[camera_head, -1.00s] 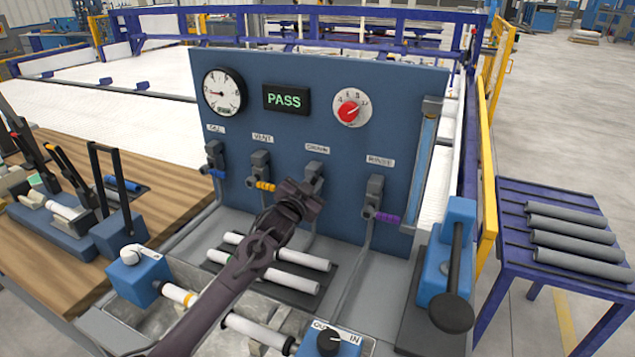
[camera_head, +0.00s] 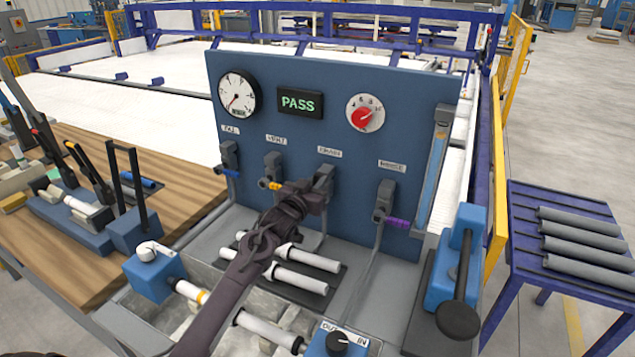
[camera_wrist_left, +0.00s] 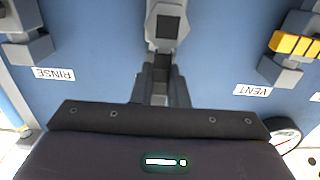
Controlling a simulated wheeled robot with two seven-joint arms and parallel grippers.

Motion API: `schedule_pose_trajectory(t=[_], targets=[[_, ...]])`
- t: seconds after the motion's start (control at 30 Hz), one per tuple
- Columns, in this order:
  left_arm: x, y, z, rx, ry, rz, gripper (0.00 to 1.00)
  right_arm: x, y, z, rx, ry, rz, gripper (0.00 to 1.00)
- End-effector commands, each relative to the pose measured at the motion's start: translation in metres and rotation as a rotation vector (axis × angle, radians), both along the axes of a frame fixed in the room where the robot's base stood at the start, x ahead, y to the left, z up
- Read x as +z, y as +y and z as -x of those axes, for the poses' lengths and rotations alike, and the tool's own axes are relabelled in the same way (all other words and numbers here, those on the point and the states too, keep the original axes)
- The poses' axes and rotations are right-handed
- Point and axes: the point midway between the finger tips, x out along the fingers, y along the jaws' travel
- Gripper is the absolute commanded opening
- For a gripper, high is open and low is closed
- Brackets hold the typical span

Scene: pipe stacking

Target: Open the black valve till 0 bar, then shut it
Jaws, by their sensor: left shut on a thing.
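The drain valve (camera_head: 325,177) is on the blue panel, between the yellow-handled vent valve (camera_head: 273,172) and the purple-handled rinse valve (camera_head: 384,203). My left gripper (camera_head: 318,197) is at it, shut on its black handle, which the fingers hide. In the left wrist view the grey valve body (camera_wrist_left: 166,24) stands just beyond the fingers (camera_wrist_left: 161,88). The round pressure gauge (camera_head: 238,93) has its needle at the lower left, near the scale's low end. The green display (camera_head: 300,102) reads PASS. My right gripper is out of view.
The blue-handled fill valve (camera_head: 229,165) is at the panel's left. White pipes (camera_head: 300,280) lie on a dark rack below my left arm. A blue block with a lever (camera_head: 455,265) stands at right. A blue table (camera_head: 525,225) holds grey pipes.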

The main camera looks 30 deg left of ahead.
Motion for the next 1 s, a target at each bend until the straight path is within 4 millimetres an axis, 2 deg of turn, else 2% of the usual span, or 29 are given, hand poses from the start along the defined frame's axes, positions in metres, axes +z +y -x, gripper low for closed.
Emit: schedule_pose_trajectory(t=[0.27,0.3,0.43,0.77,0.87,1.0], targets=[[-0.002,0.000,0.000,0.000,0.003,0.006,0.00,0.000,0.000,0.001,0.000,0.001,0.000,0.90],[-0.002,0.000,0.000,0.001,0.003,0.006,0.17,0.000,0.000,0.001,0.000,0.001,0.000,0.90],[-0.001,0.000,0.000,0.001,0.002,0.004,0.34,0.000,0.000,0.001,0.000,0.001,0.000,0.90],[-0.001,0.000,0.002,0.001,0.001,0.002,0.35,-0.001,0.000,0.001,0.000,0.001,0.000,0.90],[-0.002,0.000,0.011,0.001,0.001,0.002,0.35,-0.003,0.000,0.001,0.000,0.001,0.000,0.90],[-0.004,-0.002,0.032,0.000,0.002,0.001,0.35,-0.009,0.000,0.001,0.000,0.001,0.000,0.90]])
